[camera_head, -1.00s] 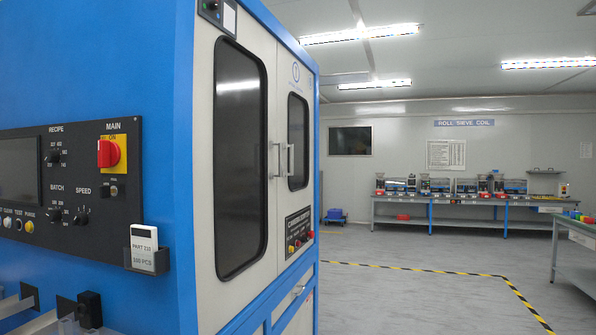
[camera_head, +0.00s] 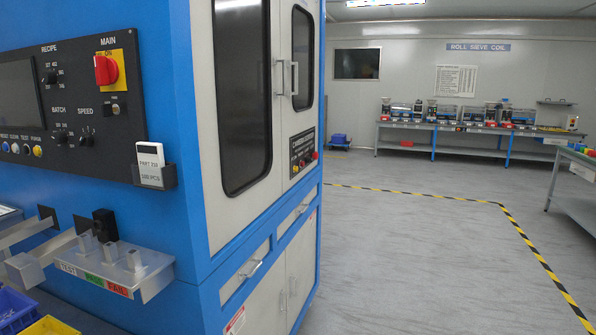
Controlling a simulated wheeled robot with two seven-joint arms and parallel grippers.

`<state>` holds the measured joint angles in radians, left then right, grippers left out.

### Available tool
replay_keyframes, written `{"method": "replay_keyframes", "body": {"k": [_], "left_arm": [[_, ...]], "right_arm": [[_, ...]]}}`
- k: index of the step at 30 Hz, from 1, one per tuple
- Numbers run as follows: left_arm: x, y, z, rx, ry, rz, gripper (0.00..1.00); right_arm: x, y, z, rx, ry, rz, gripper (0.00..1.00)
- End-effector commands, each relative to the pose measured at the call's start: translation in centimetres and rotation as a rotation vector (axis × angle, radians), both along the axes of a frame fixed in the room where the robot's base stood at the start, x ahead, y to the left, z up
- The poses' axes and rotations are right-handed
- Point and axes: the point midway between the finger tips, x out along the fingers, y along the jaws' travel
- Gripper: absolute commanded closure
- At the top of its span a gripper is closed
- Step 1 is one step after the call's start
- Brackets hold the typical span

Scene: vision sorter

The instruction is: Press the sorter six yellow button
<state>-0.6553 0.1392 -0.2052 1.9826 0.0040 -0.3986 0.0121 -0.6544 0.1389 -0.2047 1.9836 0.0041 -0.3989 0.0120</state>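The sorter is a large blue and white machine (camera_head: 160,200) filling the left half of the head view. Its black control panel (camera_head: 75,100) faces me at the left. Another small yellow button (camera_head: 294,169) seems to sit on a second panel (camera_head: 302,152) on the machine's white side. I cannot read a "six" on either. Neither of my grippers shows.
A metal bracket (camera_head: 155,268) with TEST and FAIL labels juts out below. Blue and yellow bins (camera_head: 48,326) are at lower left. Grey floor (camera_head: 430,260) is open to the right.

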Motion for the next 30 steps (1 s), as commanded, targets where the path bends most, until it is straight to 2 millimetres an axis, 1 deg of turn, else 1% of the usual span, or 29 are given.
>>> {"method": "replay_keyframes", "body": {"k": [1,2,3,30], "left_arm": [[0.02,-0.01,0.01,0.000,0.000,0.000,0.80],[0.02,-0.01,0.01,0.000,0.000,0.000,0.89],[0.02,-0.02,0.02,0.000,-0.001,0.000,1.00],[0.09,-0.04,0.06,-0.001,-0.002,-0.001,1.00]], "right_arm": [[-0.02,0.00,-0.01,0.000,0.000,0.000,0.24],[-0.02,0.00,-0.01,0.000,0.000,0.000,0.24],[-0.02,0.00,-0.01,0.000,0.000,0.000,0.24],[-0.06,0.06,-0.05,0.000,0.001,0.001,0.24]]}}
